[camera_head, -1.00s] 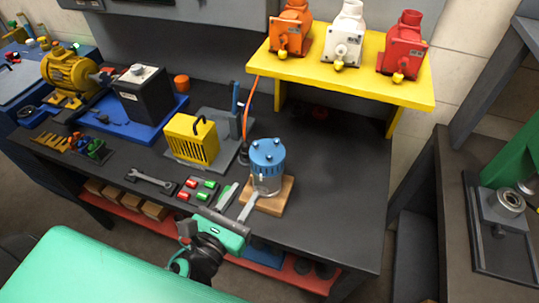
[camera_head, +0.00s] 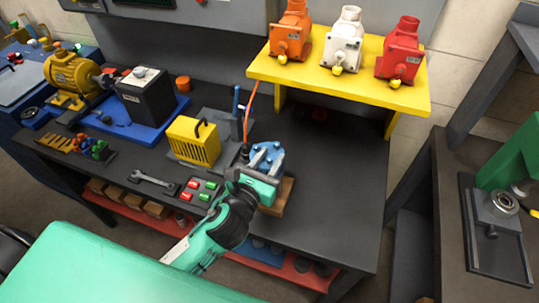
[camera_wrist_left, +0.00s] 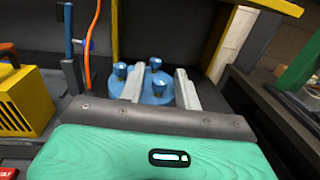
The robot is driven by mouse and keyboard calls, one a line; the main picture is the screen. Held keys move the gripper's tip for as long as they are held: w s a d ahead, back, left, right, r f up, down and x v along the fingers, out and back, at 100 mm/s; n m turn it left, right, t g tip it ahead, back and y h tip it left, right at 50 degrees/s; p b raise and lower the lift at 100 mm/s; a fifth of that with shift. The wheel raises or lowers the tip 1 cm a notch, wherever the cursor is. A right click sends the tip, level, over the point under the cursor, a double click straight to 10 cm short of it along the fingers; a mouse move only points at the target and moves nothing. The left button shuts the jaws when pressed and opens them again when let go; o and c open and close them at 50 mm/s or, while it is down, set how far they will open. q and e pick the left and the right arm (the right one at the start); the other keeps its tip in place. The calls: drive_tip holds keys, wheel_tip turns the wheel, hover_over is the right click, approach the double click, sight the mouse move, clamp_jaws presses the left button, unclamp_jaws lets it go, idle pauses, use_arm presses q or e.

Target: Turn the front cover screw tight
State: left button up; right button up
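The motor (camera_head: 268,150) has a blue round cover and stands on a wooden block (camera_head: 284,197) at the bench's front. Several blue screws stick up from the cover. In the left wrist view the cover (camera_wrist_left: 149,98) shows with a near screw (camera_wrist_left: 158,85) between my fingers, and two others (camera_wrist_left: 120,70) (camera_wrist_left: 155,63) farther back. My left gripper (camera_head: 269,156) is over the motor from the front. Its two grey fingers are apart, with a gap to either side of the near screw; contact is not visible. My gripper hides most of the motor's body. My right gripper is not in view.
A yellow caged box (camera_head: 194,140) stands left of the motor, with a blue post (camera_head: 236,100) and orange cable behind. Red and green blocks (camera_head: 198,190) and a wrench (camera_head: 153,181) lie left. A yellow shelf (camera_head: 340,82) holds three pumps. The bench right of the motor is clear.

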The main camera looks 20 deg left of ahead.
use_arm(q)
drive_tip(key=shift+w, duration=0.2)
drive_tip(key=shift+c, duration=0.2)
clamp_jaws()
